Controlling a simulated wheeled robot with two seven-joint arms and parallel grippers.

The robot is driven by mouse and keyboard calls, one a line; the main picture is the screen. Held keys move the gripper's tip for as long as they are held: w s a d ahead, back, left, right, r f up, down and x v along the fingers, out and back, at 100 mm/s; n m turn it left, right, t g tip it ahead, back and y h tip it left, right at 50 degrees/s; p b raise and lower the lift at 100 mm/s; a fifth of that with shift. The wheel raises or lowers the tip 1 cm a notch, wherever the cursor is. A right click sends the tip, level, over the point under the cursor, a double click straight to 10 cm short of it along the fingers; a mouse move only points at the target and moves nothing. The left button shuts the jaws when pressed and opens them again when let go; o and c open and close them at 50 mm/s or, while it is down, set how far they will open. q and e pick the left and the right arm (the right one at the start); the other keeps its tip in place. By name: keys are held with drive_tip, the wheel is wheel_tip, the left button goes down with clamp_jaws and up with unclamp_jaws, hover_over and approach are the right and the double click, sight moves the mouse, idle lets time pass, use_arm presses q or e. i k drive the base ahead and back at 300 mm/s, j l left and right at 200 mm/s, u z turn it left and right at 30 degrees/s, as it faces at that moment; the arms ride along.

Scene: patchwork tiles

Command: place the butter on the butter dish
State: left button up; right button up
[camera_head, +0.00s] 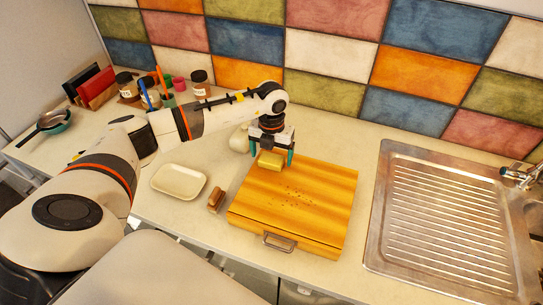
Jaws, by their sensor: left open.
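A small yellow block of butter (270,161) is at the far left part of a wooden board with a drawer-like front (325,208). My left gripper (272,157) points down over the butter, with its teal fingers apart on either side of it. I cannot tell whether the fingers touch the butter. The cream butter dish (179,182), shallow with rounded corners, stands on the counter left of the board and looks empty. My right gripper is not in view.
A small brown object (216,199) lies between the dish and the board. Jars (200,83), utensils and a pan (54,121) stand at the back left. A metal sink (450,220) is on the right. The tiled wall closes off the back.

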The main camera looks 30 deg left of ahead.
sight(179, 182)
drive_tip(key=k+j+z, duration=0.2)
drive_tip(key=j, duration=0.4)
drive_tip(key=k+j+z, duration=0.2)
drive_tip(key=k+j, duration=0.3)
drive_tip(key=k+j+z, duration=0.2)
drive_tip(key=k+j, duration=0.2)
drive_tip(key=j, duration=0.2)
